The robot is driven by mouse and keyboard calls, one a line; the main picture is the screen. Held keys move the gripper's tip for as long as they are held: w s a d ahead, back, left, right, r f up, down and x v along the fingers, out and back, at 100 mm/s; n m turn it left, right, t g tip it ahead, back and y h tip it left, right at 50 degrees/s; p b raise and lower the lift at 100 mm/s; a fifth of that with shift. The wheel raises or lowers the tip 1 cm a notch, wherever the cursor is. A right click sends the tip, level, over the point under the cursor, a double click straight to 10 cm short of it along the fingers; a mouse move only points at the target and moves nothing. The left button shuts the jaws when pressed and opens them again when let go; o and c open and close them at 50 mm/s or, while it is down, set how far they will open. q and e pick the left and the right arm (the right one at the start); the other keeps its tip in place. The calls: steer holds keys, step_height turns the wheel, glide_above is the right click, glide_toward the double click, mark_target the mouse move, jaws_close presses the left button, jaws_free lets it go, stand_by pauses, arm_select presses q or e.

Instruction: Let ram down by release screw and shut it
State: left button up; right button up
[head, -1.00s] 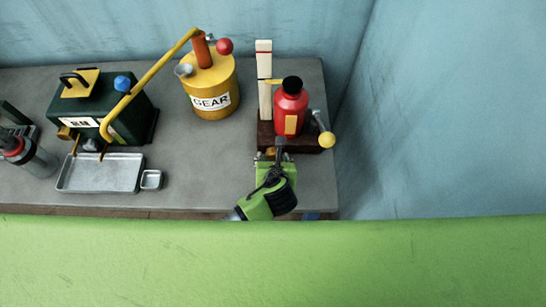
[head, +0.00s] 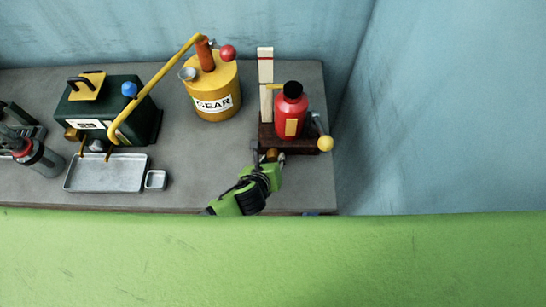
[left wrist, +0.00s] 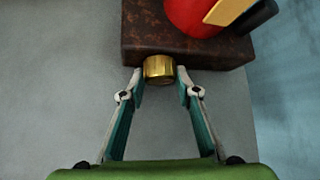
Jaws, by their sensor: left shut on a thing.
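The red jack (head: 291,115) with a black top stands upright on a dark brown base block (head: 310,148) at the right end of the bench. A pale post (head: 265,75) with red marks stands behind it, and a yellow pointer (head: 275,87) reaches across the post. The brass release screw (left wrist: 160,69) sticks out of the front of the base. My left gripper (left wrist: 160,75) is shut on the screw, one finger on each side. In the head view my left gripper (head: 268,158) is at the base's front edge. My right gripper is not in view.
A yellow GEAR can (head: 213,92) stands left of the jack. A dark green box (head: 107,107), a metal tray (head: 107,173) and a small dish (head: 155,180) are further left. The bench between is clear.

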arm_select(q)
steer(key=o, duration=1.1)
steer(key=shift+s+r, duration=0.1)
steer(key=v, duration=1.1)
steer(key=shift+s+a+r, duration=0.1)
steer(key=shift+s+r, duration=0.1)
steer(key=shift+s, duration=0.1)
